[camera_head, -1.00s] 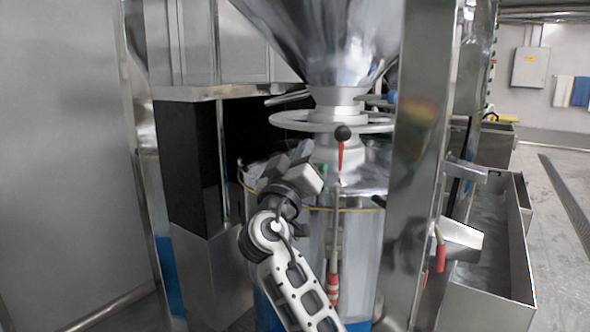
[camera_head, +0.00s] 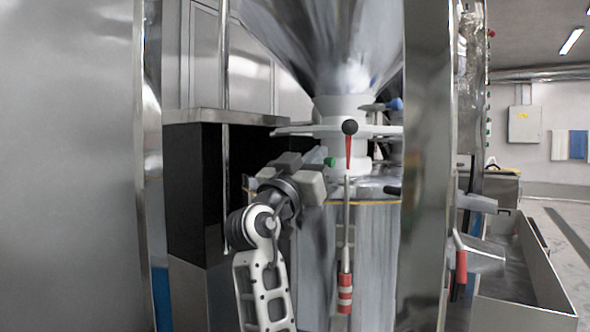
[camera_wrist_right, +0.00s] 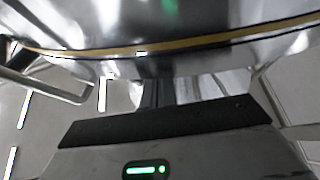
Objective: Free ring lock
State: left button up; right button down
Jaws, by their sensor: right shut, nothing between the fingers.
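A pale ring (camera_head: 375,130) circles the neck below the steel hopper in the head view. A lever with a black ball knob (camera_head: 350,127) and a red, tapering shank stands in front of it. Below is a shiny drum (camera_head: 375,250) with a thin yellow band (camera_head: 362,203) near its top; the band also crosses the upper wrist view (camera_wrist_right: 200,42). My right gripper (camera_head: 318,178) is shut and empty at the drum's upper front, left of the lever. Its fingertips are hard to make out, and I cannot tell whether they touch the drum. My left gripper is not in view.
A steel post (camera_head: 425,170) stands close on the right and a narrower one (camera_head: 152,170) on the left. A rod with a red-and-white grip (camera_head: 345,290) hangs in front of the drum. A steel trough (camera_head: 525,270) stands at right. A black panel (camera_head: 195,185) is behind my arm.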

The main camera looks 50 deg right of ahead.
aim_at(314, 130)
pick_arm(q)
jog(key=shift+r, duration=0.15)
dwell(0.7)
